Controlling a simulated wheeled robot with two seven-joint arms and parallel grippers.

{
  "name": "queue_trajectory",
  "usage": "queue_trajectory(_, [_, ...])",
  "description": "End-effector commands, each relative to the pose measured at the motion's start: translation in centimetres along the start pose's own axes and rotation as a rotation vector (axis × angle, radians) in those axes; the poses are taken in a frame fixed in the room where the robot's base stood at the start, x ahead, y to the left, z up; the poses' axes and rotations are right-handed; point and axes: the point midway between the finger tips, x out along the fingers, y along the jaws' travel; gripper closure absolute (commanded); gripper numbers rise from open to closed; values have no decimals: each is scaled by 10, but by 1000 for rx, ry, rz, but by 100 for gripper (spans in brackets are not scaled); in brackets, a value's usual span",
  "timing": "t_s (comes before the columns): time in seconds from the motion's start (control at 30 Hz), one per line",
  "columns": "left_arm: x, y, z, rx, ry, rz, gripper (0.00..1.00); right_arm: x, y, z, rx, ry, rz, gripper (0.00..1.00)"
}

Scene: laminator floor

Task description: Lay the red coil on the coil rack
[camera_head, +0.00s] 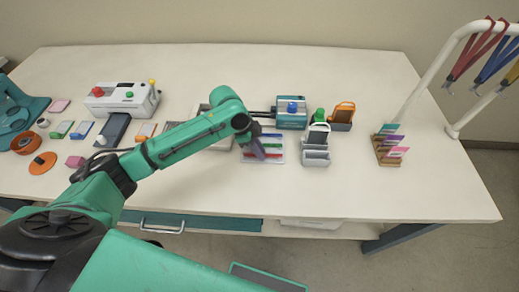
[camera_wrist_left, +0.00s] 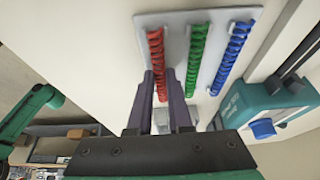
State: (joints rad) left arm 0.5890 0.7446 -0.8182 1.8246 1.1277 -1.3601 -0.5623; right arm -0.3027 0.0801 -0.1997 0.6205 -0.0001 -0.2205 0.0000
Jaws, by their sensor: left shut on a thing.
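The coil rack (camera_wrist_left: 176,42) is a pale grey plate on the table and also shows in the head view (camera_head: 278,161). The red coil (camera_wrist_left: 155,48) lies along the rack's left side in the left wrist view, beside a green coil (camera_wrist_left: 196,55) and a blue coil (camera_wrist_left: 232,55). My left gripper (camera_wrist_left: 160,76) is shut on the near part of the red coil, with one finger on each side. In the head view the left gripper (camera_head: 256,150) is low over the rack and hides part of it. My right gripper is not in view.
A teal device with a blue knob (camera_head: 291,112) stands just right of the rack. Grey holders (camera_head: 316,157) stand farther right, and a white machine (camera_head: 122,101) is at left. A card stand (camera_head: 388,152) is near the right end; the front right table is clear.

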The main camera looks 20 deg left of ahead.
Motion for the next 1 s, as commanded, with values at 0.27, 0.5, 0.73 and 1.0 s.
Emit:
queue_trajectory(0.27, [0, 0, 0, 0, 0, 0, 48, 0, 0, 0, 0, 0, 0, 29])
queue_trajectory(0.5, [-3, -1, 0, 0, 0, -2, 48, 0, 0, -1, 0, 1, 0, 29])
queue_trajectory(0.73, [-48, -2, 1, 1, -1, -5, 48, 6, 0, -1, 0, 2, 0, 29])
queue_trajectory(1.0, [-124, -1, 0, 1, 0, -5, 48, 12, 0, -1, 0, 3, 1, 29])
